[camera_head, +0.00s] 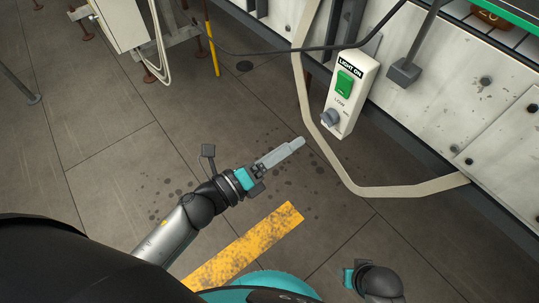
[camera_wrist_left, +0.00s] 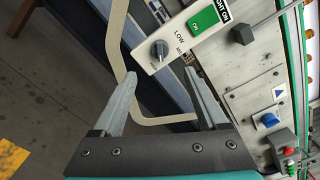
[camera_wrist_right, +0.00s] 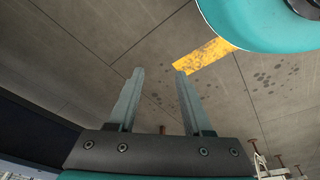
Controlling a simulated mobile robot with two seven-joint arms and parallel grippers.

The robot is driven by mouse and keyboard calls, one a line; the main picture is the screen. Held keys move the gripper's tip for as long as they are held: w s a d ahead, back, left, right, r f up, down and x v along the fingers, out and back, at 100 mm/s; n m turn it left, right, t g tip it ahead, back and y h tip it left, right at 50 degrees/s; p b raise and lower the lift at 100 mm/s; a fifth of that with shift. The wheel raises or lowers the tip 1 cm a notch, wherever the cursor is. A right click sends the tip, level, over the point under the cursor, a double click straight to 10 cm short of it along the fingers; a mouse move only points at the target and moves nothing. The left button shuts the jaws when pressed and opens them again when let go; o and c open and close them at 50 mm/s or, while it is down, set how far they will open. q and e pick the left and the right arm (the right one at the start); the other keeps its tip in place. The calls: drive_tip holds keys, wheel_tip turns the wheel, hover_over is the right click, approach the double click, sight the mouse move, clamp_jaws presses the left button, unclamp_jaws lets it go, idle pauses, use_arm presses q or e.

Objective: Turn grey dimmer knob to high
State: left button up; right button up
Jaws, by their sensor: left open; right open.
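The grey dimmer knob (camera_head: 330,118) sits at the lower end of a white switch box (camera_head: 347,116). The box has a green switch (camera_head: 345,84) marked ON under a "LIGHT ON" label, and LOW is printed near the knob. In the left wrist view the knob (camera_wrist_left: 159,50) lies ahead, beyond and between the fingertips. My left gripper (camera_head: 299,143) is open and empty, short of the knob and apart from it. My right gripper (camera_wrist_right: 158,72) is open and empty over the floor; its fingers are not clear in the head view.
A beige conduit (camera_head: 312,112) bends around the box's left and lower side. A dark cable (camera_head: 300,50) crosses above the box. A grey box on a rod (camera_head: 404,72) stands to its right. The panel wall (camera_head: 440,125) lies behind. A yellow floor strip (camera_head: 245,248) lies below.

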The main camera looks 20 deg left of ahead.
use_arm(q)
drive_tip(key=shift+v, duration=2.1)
use_arm(e)
drive_tip(key=shift+s+f, duration=0.4)
drive_tip(key=shift+f, duration=0.15)
use_arm(q)
drive_tip(key=shift+f, duration=0.1)
use_arm(e)
drive_tip(key=shift+w, duration=0.15)
